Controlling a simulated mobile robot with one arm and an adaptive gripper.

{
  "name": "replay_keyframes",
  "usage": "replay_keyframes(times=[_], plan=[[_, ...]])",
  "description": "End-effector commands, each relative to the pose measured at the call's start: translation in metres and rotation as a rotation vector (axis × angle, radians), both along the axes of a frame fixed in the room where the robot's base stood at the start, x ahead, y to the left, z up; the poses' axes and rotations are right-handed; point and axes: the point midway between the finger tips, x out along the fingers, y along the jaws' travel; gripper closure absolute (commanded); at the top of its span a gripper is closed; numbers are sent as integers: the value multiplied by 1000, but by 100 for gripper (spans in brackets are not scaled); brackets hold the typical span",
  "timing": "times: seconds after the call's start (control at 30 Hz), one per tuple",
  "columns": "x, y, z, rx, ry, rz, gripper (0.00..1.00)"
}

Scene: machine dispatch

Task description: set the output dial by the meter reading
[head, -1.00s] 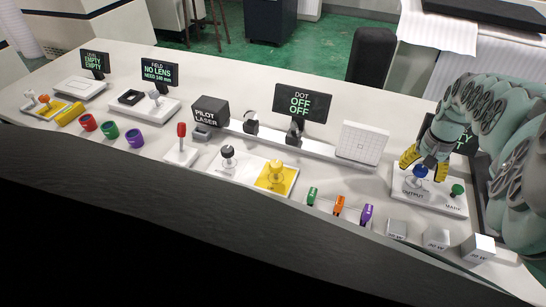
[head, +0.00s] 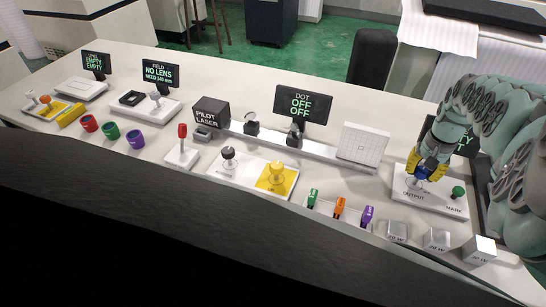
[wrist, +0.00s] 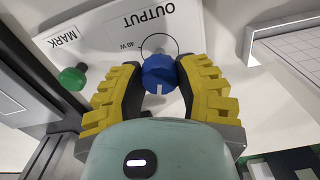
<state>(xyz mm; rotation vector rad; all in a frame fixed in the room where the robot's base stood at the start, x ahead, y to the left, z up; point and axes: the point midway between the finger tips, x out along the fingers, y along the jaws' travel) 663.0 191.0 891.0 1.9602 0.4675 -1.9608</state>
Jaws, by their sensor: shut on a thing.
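The blue output dial (wrist: 158,72) stands on a white panel (wrist: 110,45) marked OUTPUT and MARK, with "40 W" printed by the dial's ring. A white line shows on the dial's near side in the wrist view. My gripper (wrist: 160,84) has its yellow fingers on both sides of the dial and is shut on it. In the head view my gripper (head: 428,168) covers most of the dial. The green MARK knob (wrist: 72,78) is beside it on the same panel. A dark display (head: 465,141) behind my arm is mostly hidden; only "TY" shows.
Metal blocks (head: 437,240) with watt labels stand in front of the panel. Green, orange and purple pieces (head: 340,207) lie to its left. A white gridded plate (head: 362,145) stands close by. The DOT display (head: 303,103) reads OFF OFF.

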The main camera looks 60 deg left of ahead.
Motion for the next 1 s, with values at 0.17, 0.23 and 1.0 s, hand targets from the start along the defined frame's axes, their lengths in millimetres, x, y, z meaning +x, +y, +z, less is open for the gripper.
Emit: replay_keyframes(times=[0.17, 0.23, 1.0], plan=[[2, 0, -1, 1, -3, 139, 100], [1, 0, -1, 0, -2, 218, 100], [0, 0, 0, 0, 0, 366, 36]])
